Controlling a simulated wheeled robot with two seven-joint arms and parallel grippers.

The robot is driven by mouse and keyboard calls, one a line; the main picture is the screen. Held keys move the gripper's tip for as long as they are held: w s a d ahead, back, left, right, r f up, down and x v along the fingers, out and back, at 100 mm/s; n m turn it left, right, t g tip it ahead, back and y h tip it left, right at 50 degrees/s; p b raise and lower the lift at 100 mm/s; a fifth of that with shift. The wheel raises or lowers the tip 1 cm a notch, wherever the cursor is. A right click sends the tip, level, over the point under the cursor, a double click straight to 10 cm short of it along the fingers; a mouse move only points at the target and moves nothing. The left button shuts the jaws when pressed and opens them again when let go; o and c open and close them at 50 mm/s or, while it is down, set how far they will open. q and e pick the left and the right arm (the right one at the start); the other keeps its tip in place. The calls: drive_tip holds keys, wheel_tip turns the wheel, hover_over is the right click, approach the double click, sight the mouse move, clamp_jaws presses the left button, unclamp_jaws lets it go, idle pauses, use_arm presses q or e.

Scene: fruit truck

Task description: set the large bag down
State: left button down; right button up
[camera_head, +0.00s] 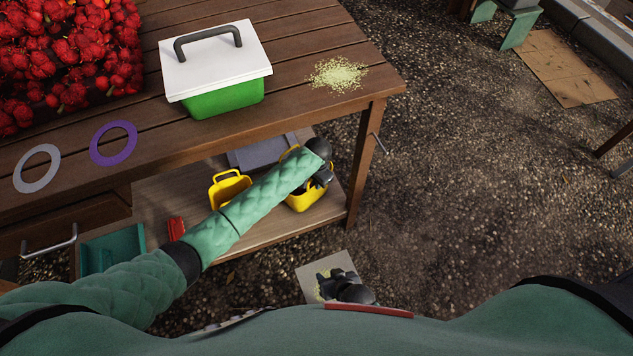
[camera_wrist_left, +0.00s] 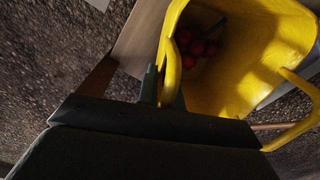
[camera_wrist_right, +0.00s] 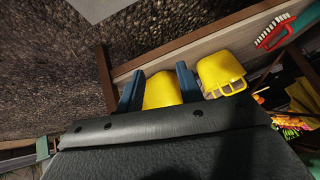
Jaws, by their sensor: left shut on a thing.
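The large yellow bag (camera_head: 306,201) is at the right end of the lower shelf (camera_head: 262,232), under the table. I cannot tell whether its base touches the shelf. My left gripper (camera_head: 320,178) is above it and shut on its handle (camera_wrist_left: 171,72). In the left wrist view the bag (camera_wrist_left: 262,45) is open at the top, with red fruits (camera_wrist_left: 198,50) inside. My right gripper (camera_wrist_right: 158,85) is open and empty, low in front of the shelf; the bag (camera_wrist_right: 162,91) shows beyond its fingers. My left forearm partly covers the bag in the head view.
A smaller yellow bag (camera_head: 229,187) stands left on the shelf, near a red-handled tool (camera_head: 176,228) and a teal tray (camera_head: 112,249). The tabletop holds a green box (camera_head: 222,98), two rings and raspberries. A table leg (camera_head: 362,165) stands right of the large bag.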

use_arm(q)
drive_tip(key=shift+f, duration=0.1)
drive_tip(key=c, duration=1.6)
unclamp_jaws()
drive_tip(key=shift+o, duration=0.2)
